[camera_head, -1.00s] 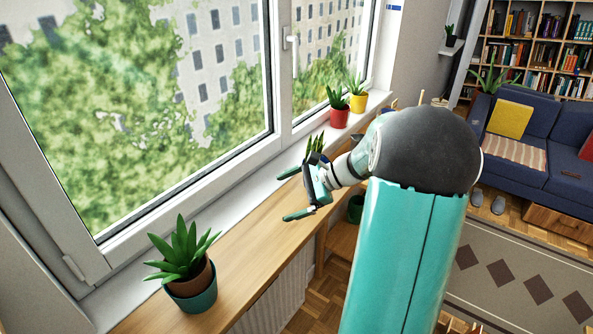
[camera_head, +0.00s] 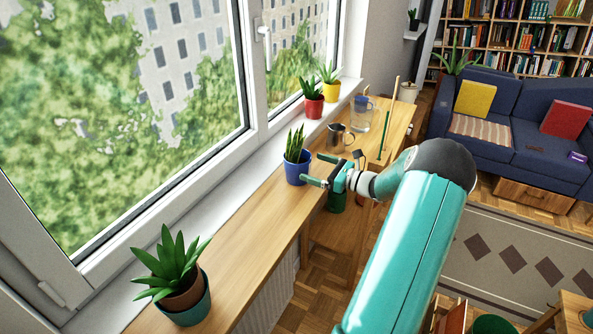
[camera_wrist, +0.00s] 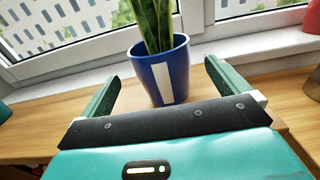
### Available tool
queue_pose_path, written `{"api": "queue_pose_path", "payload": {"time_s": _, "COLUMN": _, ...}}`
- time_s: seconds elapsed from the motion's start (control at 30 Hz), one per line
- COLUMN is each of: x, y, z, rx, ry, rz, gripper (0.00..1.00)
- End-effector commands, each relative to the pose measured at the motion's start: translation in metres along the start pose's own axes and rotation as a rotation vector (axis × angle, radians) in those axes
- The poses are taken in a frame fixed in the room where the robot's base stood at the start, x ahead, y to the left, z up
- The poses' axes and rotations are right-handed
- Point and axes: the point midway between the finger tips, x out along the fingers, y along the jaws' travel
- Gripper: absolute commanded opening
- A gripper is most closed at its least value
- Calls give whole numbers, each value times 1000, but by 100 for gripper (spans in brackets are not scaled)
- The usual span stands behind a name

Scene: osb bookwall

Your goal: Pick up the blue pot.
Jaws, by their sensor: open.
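The blue pot (camera_head: 297,169) holds a tall, spiky green plant and stands upright on the wooden sill by the window. In the wrist view the blue pot (camera_wrist: 162,72) has a white label and appears ahead of my gripper, between the lines of its two fingers. My gripper (camera_head: 318,170) is open and empty, just right of the pot in the head view. In the wrist view my gripper (camera_wrist: 158,88) has its green fingers spread to either side of the pot. I cannot tell whether either finger touches it.
A red pot (camera_head: 314,107) and a yellow pot (camera_head: 331,90) stand farther along the sill. A metal mug (camera_head: 338,138) and a glass jug (camera_head: 361,115) are behind my gripper. A teal pot (camera_head: 187,302) stands in front. The wood between is clear.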

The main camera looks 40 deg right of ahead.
Motion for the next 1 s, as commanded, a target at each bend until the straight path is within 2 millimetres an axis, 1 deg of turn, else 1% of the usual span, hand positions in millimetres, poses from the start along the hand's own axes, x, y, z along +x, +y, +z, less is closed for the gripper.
{"api": "queue_pose_path", "payload": {"time_s": 0.03, "x": 9, "y": 1, "z": 0, "rx": 0, "ry": -1, "rz": 3, "gripper": 100}}
{"api": "queue_pose_path", "payload": {"time_s": 0.1, "x": 16, "y": 1, "z": 1, "rx": -1, "ry": -2, "rz": 2, "gripper": 100}}
{"api": "queue_pose_path", "payload": {"time_s": 0.27, "x": 26, "y": 0, "z": 0, "rx": -2, "ry": 0, "rz": 3, "gripper": 100}}
{"api": "queue_pose_path", "payload": {"time_s": 0.37, "x": 39, "y": 1, "z": -1, "rx": -1, "ry": -1, "rz": 5, "gripper": 100}}
{"api": "queue_pose_path", "payload": {"time_s": 0.5, "x": 62, "y": 0, "z": -2, "rx": -1, "ry": -1, "rz": 4, "gripper": 100}}
{"api": "queue_pose_path", "payload": {"time_s": 0.6, "x": 72, "y": -1, "z": -2, "rx": -1, "ry": 0, "rz": 2, "gripper": 100}}
{"api": "queue_pose_path", "payload": {"time_s": 0.83, "x": 74, "y": -1, "z": -2, "rx": -1, "ry": 0, "rz": 2, "gripper": 100}}
{"api": "queue_pose_path", "payload": {"time_s": 0.97, "x": 74, "y": -1, "z": -2, "rx": -2, "ry": 0, "rz": 2, "gripper": 74}}
{"api": "queue_pose_path", "payload": {"time_s": 1.0, "x": 74, "y": -1, "z": -2, "rx": -2, "ry": 0, "rz": 2, "gripper": 67}}
